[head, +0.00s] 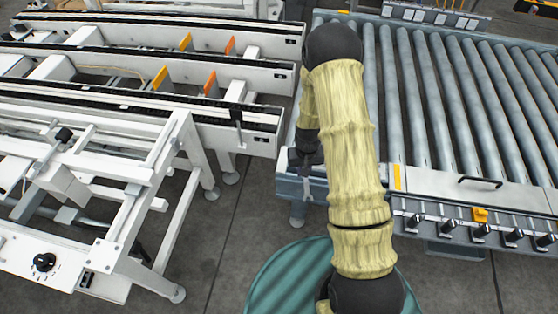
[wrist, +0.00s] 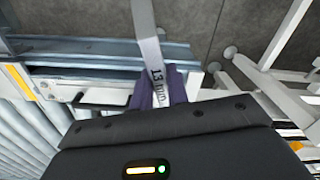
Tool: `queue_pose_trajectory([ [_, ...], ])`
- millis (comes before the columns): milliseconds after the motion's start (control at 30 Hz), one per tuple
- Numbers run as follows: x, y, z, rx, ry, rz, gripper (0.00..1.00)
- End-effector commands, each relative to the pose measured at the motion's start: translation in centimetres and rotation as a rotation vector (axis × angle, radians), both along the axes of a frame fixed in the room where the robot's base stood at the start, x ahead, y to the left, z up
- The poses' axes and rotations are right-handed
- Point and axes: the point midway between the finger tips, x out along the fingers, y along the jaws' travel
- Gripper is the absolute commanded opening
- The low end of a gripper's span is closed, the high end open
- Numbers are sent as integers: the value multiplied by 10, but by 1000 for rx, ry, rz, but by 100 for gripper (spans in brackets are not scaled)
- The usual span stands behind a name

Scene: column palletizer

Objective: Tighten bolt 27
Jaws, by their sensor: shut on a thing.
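A flat silver wrench (wrist: 149,45) marked "13 mm" runs up out of the top of the wrist view. My gripper (wrist: 158,92), with purple-grey fingers, is shut on the wrench near its marking. The wrench's far end is out of frame. In the wrist view it passes in front of the blue-grey frame (wrist: 100,57) of the roller conveyor; I cannot tell whether it touches the frame. I cannot make out bolt 27 in either view.
The roller conveyor (head: 450,110) fills the right side, with several black levers and a yellow part (head: 480,214) on its front edge. White conveyor frames (head: 150,150) with orange and yellow plates stand on the left. A strip of grey floor (head: 210,240) is clear between them.

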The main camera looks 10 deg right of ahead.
Motion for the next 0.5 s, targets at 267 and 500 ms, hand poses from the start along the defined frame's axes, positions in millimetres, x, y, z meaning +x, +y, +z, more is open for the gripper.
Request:
queue_pose_trajectory([
  [267,18,19,-8,-3,-1,-242,0],
  [500,43,49,-19,-4,-2,-616,0],
])
